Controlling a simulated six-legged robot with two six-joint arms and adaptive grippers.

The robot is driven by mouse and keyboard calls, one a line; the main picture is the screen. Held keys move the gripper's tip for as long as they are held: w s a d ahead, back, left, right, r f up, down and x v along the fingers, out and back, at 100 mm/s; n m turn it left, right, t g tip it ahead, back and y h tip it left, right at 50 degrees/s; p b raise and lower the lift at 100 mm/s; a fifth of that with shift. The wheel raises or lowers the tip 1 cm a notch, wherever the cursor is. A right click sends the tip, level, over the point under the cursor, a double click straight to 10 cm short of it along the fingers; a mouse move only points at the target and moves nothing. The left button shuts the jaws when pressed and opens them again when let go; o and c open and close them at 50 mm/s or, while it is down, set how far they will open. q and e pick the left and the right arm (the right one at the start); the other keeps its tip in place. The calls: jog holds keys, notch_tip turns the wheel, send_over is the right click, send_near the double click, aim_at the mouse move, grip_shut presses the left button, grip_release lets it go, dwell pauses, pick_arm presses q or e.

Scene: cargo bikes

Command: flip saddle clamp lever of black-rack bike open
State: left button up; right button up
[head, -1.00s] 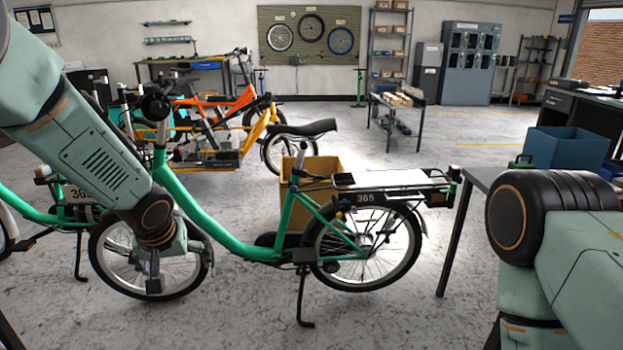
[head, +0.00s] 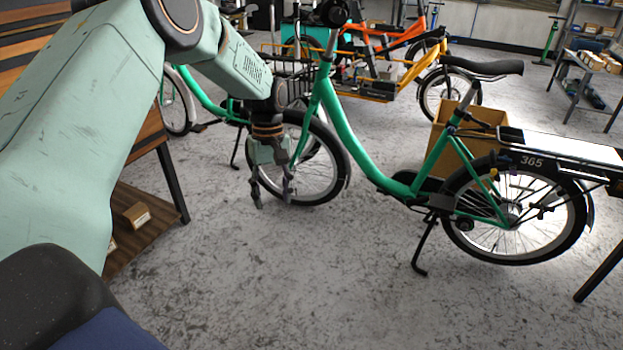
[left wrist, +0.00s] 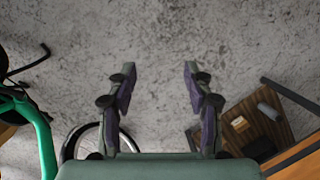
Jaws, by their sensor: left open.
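A green bike (head: 345,135) numbered 365 stands on its kickstand, with a black saddle (head: 483,66) and a dark rear rack (head: 575,161) carrying a light top. Its seat post (head: 460,113) rises from the frame; the saddle clamp lever is too small to make out. My left gripper (head: 272,200) points down, open and empty, in front of the bike's front wheel, well left of the saddle. In the left wrist view the open fingers (left wrist: 160,85) have only floor between them, and part of a green frame (left wrist: 45,145) shows at the left edge. My right gripper is out of view.
A wooden shelf unit (head: 150,215) with a small box (head: 137,215) stands at the left under my left arm. A cardboard box (head: 450,140) stands behind the seat post. Another green bike and an orange cargo bike (head: 400,75) stand behind. The floor in front is clear.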

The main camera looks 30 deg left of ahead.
pick_arm(q)
jog(key=s+a+n+h, duration=0.1)
jog(key=s+a+n+g+h+b, duration=0.1)
jog(key=s+h, duration=0.1)
jog(key=s+a+n+h+b, duration=0.1)
jog(key=h, duration=0.1)
jog(key=shift+s+a+f+g, duration=0.15)
jog(key=shift+s+a+g, duration=0.15)
jog(key=c, duration=0.4)
jog(key=s+a+r+h, duration=0.1)
jog(key=a+h, duration=0.1)
jog(key=s+a+r+n+h+b, duration=0.1)
jog(key=s+a+r+h, duration=0.1)
jog(key=h, duration=0.1)
jog(key=shift+s+r, duration=0.1)
jog(key=shift+r, duration=0.05)
grip_shut()
jog(key=shift+s+a+r, duration=0.1)
jog(key=shift+s+r, duration=0.05)
jog(key=shift+r, duration=0.1)
